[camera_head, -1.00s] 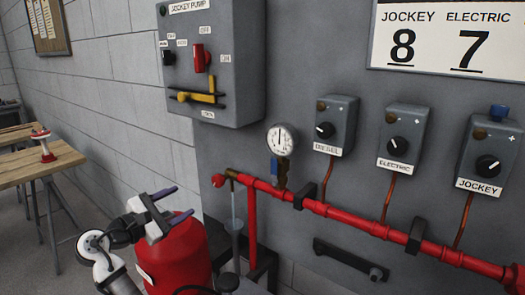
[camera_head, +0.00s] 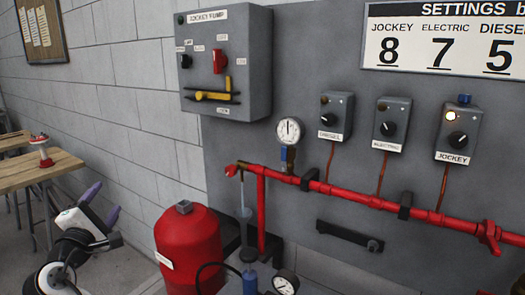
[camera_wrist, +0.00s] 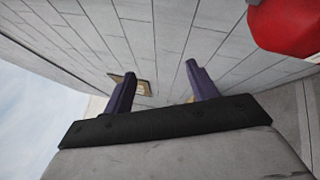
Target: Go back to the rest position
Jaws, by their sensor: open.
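My gripper (camera_head: 101,203) is at the lower left of the head view, left of the red tank (camera_head: 188,245) and apart from it. Its two purple fingers are spread with nothing between them. In the wrist view my gripper (camera_wrist: 160,90) also shows open and empty, facing the block wall (camera_wrist: 160,40). Part of the red tank (camera_wrist: 285,25) shows at the upper right there.
The jockey pump box (camera_head: 226,65) and the diesel (camera_head: 336,117), electric (camera_head: 391,124) and jockey (camera_head: 458,134) switch boxes hang on the grey panel. A red pipe (camera_head: 350,193) runs below them. A wooden table (camera_head: 40,172) stands at the left. Free room shows before the block wall.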

